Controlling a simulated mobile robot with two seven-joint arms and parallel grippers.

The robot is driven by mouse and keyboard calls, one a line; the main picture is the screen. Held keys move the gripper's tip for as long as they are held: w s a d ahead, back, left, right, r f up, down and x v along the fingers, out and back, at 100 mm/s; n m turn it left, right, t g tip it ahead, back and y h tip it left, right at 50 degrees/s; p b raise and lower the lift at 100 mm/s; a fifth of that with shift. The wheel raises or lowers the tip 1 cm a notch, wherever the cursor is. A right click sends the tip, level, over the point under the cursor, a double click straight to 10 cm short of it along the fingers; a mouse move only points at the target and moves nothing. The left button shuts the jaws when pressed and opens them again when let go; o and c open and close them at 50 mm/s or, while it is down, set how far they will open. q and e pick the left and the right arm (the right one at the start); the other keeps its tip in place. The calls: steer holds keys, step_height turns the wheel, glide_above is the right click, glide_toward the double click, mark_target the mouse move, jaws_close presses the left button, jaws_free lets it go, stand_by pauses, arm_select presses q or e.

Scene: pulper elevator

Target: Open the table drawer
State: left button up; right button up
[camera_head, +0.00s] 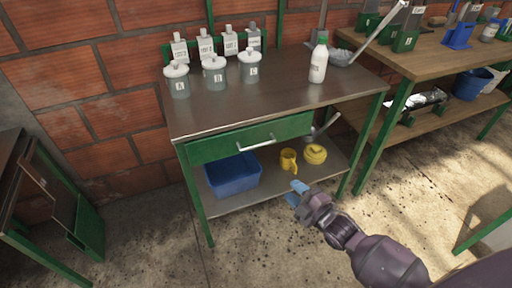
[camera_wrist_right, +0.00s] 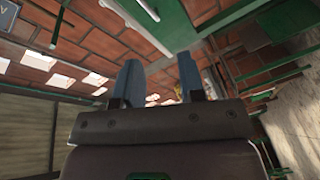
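The table drawer (camera_head: 225,146) has a green front under the dark metal top of the middle table (camera_head: 270,98). Its front looks flush with the table, so it appears shut. A pale metal bar handle (camera_head: 257,143) runs across the drawer front. My right gripper (camera_head: 298,187) is in front of the table, below and to the right of the handle, and apart from it. In the right wrist view its two blue fingers (camera_wrist_right: 160,80) stand apart with nothing held between them. My left gripper is in neither view.
A blue bin (camera_head: 232,175), a yellow mug (camera_head: 288,160) and a yellow coil (camera_head: 315,154) sit on the lower shelf. Lidded jars (camera_head: 214,75) and a white bottle (camera_head: 319,62) stand on top. A wooden table (camera_head: 430,62) is at right. The floor in front is clear.

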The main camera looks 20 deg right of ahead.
mark_target(260, 144)
steer(key=w+a+n+y+b, duration=0.1)
steer(key=w+n, duration=0.1)
steer(key=w, duration=0.4)
steer(key=w+a+r+n+t+y+b, duration=0.1)
steer(key=w+n+b, duration=0.1)
steer(key=w, duration=0.5)
steer(key=w+r+n+y+b, duration=0.1)
steer(key=w+n+b, duration=0.1)
steer(key=w, duration=0.4)
steer(key=shift+w+a+n, duration=0.35)
steer(key=shift+a+n, duration=0.05)
steer(key=shift+n, duration=0.2)
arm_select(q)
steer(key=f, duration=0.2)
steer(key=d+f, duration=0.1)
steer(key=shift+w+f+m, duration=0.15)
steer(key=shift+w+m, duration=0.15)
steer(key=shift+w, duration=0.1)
arm_select(e)
steer(key=c, duration=0.6)
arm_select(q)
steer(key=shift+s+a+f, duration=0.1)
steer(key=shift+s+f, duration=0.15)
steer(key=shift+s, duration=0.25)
arm_select(e)
jaws_close()
